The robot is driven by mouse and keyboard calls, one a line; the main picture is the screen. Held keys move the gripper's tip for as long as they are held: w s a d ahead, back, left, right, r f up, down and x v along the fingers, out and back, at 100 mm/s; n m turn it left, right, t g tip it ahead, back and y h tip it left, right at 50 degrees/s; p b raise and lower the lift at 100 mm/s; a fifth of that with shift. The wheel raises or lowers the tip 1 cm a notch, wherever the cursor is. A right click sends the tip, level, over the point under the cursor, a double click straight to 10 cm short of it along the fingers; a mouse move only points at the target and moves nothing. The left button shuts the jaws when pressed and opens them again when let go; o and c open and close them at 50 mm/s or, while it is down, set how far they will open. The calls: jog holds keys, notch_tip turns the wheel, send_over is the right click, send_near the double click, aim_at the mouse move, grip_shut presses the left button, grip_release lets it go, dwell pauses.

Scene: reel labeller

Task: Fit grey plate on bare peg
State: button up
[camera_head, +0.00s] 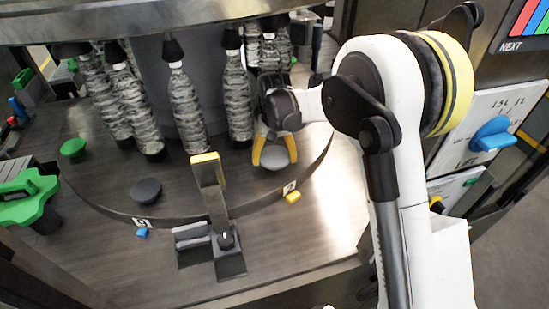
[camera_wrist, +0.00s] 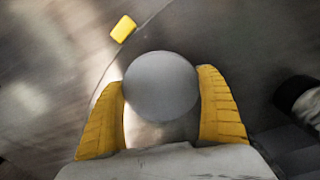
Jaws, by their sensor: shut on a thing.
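A round grey plate (camera_head: 274,158) is between the two yellow fingers of my gripper (camera_head: 275,152), at the right part of the round turntable (camera_head: 110,195). In the wrist view the grey plate (camera_wrist: 161,86) is seen from above, with a yellow finger of my gripper (camera_wrist: 162,105) on each side. My gripper is shut on it. The plate hides what is directly under it, so I cannot tell whether it hangs above the turntable or sits on a peg. No bare peg shows clearly in either view.
A dark grey disc (camera_head: 146,190) and a green disc (camera_head: 73,147) stand on the turntable's left. Several patterned bottles (camera_head: 186,110) hang close left of my gripper. A yellow-topped post (camera_head: 209,185) stands in front. A yellow block (camera_head: 293,197) lies by the rim.

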jog(key=shift+f+b, duration=0.6)
jog(key=shift+f, duration=0.25)
jog(key=o, duration=1.1)
jog(key=shift+c, duration=0.2)
notch_tip(320, 180, up, 12)
jog(key=shift+r, duration=0.1)
